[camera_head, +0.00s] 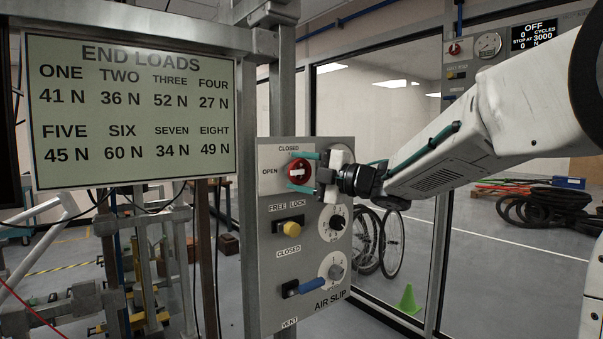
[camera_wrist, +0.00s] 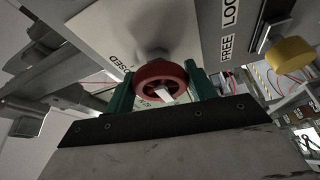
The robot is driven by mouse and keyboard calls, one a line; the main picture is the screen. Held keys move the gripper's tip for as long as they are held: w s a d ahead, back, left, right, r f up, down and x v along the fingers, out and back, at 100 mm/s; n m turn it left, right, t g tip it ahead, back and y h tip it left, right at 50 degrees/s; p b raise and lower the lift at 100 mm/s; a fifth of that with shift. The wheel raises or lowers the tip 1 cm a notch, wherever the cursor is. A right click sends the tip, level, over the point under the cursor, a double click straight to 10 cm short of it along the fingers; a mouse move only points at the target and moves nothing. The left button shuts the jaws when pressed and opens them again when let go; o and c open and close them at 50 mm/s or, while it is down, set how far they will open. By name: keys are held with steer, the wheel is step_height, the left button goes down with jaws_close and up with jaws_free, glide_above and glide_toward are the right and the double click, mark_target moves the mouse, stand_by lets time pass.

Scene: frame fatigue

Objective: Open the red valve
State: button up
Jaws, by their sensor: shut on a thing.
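The red valve (camera_head: 298,170) is a round red knob with a white bar, at the top of the grey control panel. "CLOSED" is printed above it and "OPEN" to its left. In the head view the white bar lies about level. My gripper (camera_head: 301,171) reaches in from the right with one green finger above the knob and one below. In the wrist view the red valve (camera_wrist: 161,84) sits between the two green fingers, which touch its rim on both sides. My gripper (camera_wrist: 160,92) is shut on it.
An "END LOADS" sign (camera_head: 130,168) hangs at the left. A glass partition stands behind.

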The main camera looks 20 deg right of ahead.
stand_by(0.3)
steer(key=o, duration=1)
steer(key=shift+s, duration=0.1)
steer(key=v, duration=0.7)
steer(key=shift+s+d, duration=0.2)
steer(key=shift+d, duration=0.05)
